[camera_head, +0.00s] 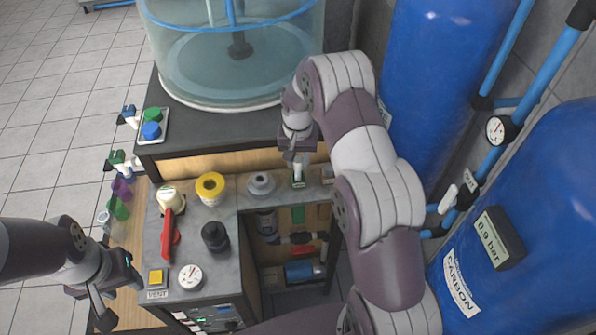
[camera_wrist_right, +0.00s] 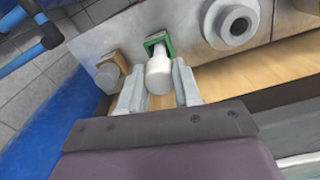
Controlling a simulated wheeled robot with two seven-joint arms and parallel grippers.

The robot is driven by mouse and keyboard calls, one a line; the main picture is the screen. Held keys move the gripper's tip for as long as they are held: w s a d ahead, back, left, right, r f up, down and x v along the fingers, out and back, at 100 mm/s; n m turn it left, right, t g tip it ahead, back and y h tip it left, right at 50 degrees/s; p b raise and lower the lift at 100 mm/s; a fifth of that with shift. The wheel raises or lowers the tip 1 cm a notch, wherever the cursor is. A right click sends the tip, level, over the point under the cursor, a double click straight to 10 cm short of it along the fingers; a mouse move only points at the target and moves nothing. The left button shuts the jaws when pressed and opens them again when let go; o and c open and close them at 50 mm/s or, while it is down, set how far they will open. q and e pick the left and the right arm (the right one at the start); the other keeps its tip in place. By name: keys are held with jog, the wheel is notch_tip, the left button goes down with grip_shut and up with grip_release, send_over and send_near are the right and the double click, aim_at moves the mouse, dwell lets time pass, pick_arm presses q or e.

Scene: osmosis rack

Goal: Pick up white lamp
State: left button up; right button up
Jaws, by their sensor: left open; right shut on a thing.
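The white lamp (camera_wrist_right: 159,74) is a small white cylinder with a rounded end. In the right wrist view it sits between the fingers of my right gripper (camera_wrist_right: 158,92), which is shut on it. Its far end is at a green square holder (camera_wrist_right: 157,42) on the grey panel. In the head view my right gripper (camera_head: 297,160) is over the rack's back edge, with the green holder (camera_head: 298,182) just below; the lamp is mostly hidden there. My left gripper (camera_head: 118,297) is open and empty at the lower left, beside the bench's front left corner.
A grey round fitting (camera_wrist_right: 232,22) is beside the holder; a brown block (camera_wrist_right: 110,72) is on the other side. The bench carries a yellow ring (camera_head: 211,188), a red-handled valve (camera_head: 168,235) and a black knob (camera_head: 215,237). Blue tanks (camera_head: 440,80) stand at right.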

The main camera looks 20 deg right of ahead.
notch_tip(320, 180, up, 7)
jog(key=shift+b, duration=0.8)
notch_tip(320, 180, up, 3)
jog(key=shift+p, duration=0.85)
notch_tip(320, 180, up, 14)
jog(key=p, duration=1.3)
jog(key=shift+f, duration=0.2)
